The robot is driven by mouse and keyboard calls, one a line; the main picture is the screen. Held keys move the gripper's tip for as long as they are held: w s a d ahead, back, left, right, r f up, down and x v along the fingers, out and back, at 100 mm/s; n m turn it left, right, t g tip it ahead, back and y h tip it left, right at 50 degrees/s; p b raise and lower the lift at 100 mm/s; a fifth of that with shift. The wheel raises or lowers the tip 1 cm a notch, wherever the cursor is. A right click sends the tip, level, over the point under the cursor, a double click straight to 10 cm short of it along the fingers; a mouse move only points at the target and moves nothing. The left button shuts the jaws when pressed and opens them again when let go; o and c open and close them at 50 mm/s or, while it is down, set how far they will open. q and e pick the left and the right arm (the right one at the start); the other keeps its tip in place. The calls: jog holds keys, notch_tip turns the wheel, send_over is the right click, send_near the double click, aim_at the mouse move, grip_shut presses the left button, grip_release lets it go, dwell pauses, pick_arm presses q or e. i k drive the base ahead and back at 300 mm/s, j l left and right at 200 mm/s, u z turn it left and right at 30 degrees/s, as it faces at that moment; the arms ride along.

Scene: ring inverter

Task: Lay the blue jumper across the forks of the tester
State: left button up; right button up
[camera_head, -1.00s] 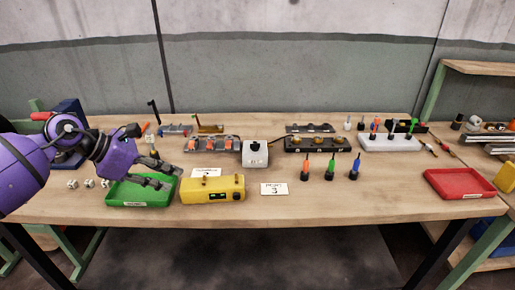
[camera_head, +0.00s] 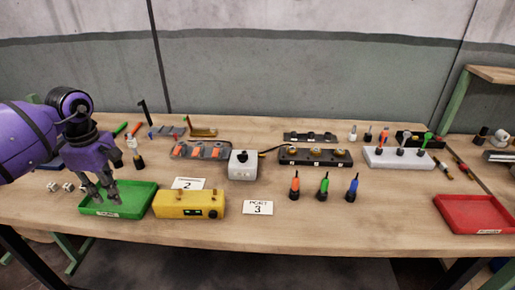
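Three small upright pieces with dark bases stand in a row right of centre: an orange one, a green one and a blue one (camera_head: 351,189). The blue one is the likeliest blue jumper, but its shape is too small to be sure. A yellow box (camera_head: 188,204) with a small dark display stands left of centre and looks like the tester; I cannot make out its forks clearly. My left gripper (camera_head: 107,201) points down over the green tray (camera_head: 142,198), with its fingers apart and nothing seen between them. It is far left of the blue piece. My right gripper is out of view.
A grey-white box (camera_head: 243,165) with a cable stands behind, beside a dark block (camera_head: 315,157). A white rack (camera_head: 398,158) holds coloured pieces. A red tray (camera_head: 474,214) lies at the right. White cards lie near the yellow box. The table's right front is mostly clear.

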aim_at(197, 197)
jog(key=i+l, duration=0.2)
jog(key=l, duration=0.15)
jog(key=i+l, duration=0.2)
jog(key=l, duration=0.15)
jog(key=i+l, duration=0.2)
jog(key=l, duration=0.15)
jog(key=i+l, duration=0.2)
jog(key=l, duration=0.15)
jog(key=i+l, duration=0.15)
jog(key=l, duration=0.2)
